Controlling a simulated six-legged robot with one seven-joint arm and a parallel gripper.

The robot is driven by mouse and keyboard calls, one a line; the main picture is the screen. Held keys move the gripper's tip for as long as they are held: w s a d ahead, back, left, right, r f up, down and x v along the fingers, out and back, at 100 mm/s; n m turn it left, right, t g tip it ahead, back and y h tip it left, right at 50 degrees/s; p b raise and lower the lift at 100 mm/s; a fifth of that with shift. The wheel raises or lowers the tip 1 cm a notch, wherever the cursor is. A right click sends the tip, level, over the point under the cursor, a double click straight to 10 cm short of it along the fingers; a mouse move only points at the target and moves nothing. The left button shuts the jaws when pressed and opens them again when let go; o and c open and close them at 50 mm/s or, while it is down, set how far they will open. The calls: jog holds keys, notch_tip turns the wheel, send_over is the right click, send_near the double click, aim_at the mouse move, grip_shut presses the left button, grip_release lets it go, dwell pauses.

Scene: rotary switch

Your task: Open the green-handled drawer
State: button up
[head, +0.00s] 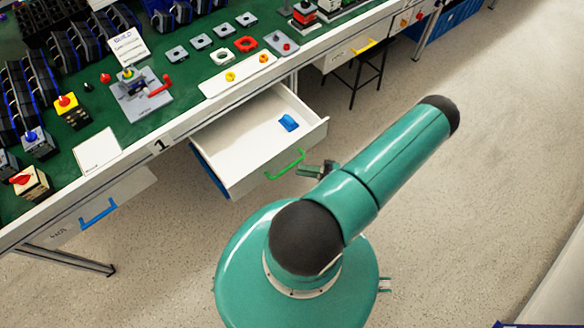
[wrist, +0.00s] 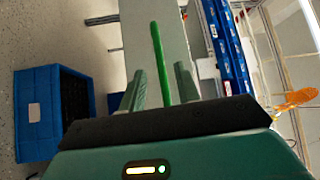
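The white drawer (head: 246,139) with the green handle (head: 286,165) stands pulled well out from under the workbench. A small blue block (head: 289,123) lies inside it. My gripper (head: 313,171) is just right of the handle in the head view, partly hidden by my arm. In the wrist view, the green handle (wrist: 157,45) runs lengthwise between the two apart fingers of my gripper (wrist: 161,74), with a visible gap on each side. The drawer's pale front (wrist: 172,32) lies beyond. I cannot tell whether a finger touches the handle.
The green-topped workbench (head: 195,110) carries switches and parts. A closed blue-handled drawer (head: 125,195) is at left, a yellow-handled one (head: 345,55) at upper right. A blue crate (wrist: 35,110) shows at left in the wrist view. The floor (head: 480,170) at right is clear.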

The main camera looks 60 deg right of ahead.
jog(key=v, duration=0.8)
jog(key=shift+w+r, duration=0.1)
jog(key=shift+r, duration=0.05)
